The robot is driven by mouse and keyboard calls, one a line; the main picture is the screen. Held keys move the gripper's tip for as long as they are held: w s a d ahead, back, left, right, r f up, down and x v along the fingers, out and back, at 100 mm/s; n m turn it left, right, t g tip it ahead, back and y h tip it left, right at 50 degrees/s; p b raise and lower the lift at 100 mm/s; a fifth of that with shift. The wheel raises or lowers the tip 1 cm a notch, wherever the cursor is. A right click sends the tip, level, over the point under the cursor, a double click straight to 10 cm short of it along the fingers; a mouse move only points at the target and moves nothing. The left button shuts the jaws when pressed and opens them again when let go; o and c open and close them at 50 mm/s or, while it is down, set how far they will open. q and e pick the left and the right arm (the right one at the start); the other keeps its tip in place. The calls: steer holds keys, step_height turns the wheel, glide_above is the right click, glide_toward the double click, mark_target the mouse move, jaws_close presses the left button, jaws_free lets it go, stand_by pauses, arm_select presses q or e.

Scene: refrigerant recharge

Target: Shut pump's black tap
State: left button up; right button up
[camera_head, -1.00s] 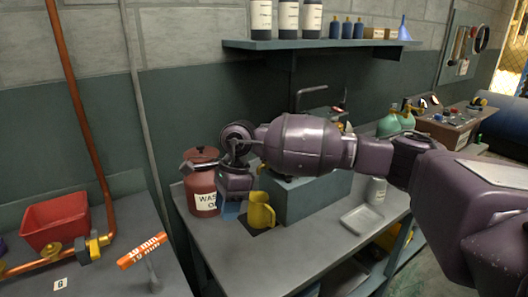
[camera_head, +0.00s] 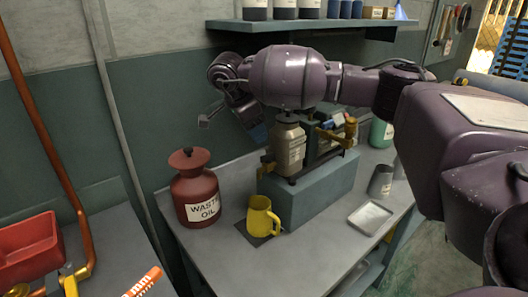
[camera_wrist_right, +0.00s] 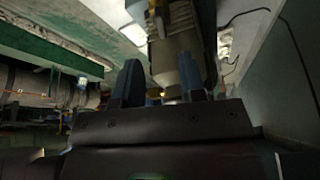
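A beige cylinder (camera_head: 288,150) with brass fittings (camera_head: 335,135) stands on a blue-grey block on the bench; it appears to be the pump. I cannot make out its black tap; my right arm covers the upper part. A beige ribbed body (camera_wrist_right: 178,50) shows beyond the fingers. My left gripper is out of view.
A red waste oil can (camera_head: 195,190) and a yellow jug (camera_head: 262,216) stand left of the block (camera_head: 312,200). A white tray (camera_head: 370,218) and grey cup (camera_head: 380,182) sit at right. A shelf (camera_head: 310,25) with bottles hangs above my arm.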

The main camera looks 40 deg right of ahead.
mark_target(267, 155)
steer(key=x, duration=0.8)
steer(key=shift+f, duration=0.15)
steer(key=shift+w, duration=0.1)
jaws_close()
